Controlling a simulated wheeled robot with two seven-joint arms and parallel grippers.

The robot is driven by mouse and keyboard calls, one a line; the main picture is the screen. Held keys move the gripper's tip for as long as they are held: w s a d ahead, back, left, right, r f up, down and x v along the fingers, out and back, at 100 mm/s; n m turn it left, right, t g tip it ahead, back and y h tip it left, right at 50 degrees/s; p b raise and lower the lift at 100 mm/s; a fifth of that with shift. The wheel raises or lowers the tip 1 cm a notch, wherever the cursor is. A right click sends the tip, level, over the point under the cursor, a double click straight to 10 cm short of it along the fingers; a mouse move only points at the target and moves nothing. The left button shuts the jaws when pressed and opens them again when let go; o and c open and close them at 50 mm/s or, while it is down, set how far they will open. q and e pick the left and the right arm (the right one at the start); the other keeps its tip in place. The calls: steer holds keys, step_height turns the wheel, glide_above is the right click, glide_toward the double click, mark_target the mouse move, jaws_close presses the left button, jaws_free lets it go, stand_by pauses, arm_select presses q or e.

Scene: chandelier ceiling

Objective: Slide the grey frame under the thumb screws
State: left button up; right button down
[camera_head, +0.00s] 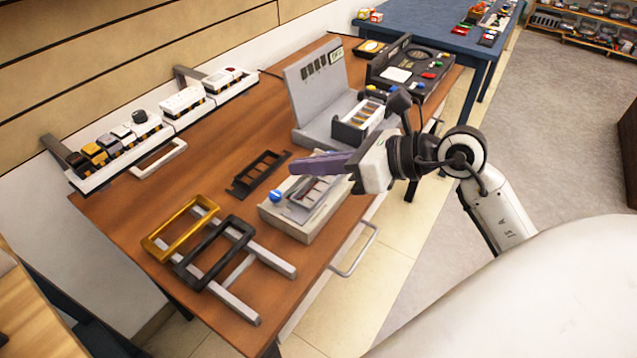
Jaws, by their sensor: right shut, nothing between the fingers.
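My right gripper (322,163) has purple fingers, shut and empty. It is over the low pale grey block (290,225) near the table's front edge. A grey frame (312,192) with slots lies tilted on that block, partly hidden under the gripper. A round blue knob (276,196), perhaps one of the thumb screws, stands at the block's left end. Any other screw there is hidden by my gripper, and whether the frame's edge is under a screw cannot be told. A pale empty frame (158,158) also lies at the table's back left. My left gripper is not in view.
A gold frame (180,228) and a black frame (215,248) rest on two grey bars. A flat black frame (258,172) lies behind the block. A tall grey fixture (318,85) stands behind my gripper. A white shelf (165,128) runs along the wall.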

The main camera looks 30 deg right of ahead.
mark_target(318, 196)
steer(key=s+d+f+g+h, duration=0.1)
steer(key=d+f+g+h, duration=0.1)
steer(key=d+f+h, duration=0.45)
steer(key=w+f, duration=0.2)
steer(key=w+f+y, duration=0.1)
steer(key=w, duration=0.1)
steer(key=w+a+f+y, duration=0.1)
steer(key=w+f, duration=0.1)
steer(key=shift+f+p, duration=0.35)
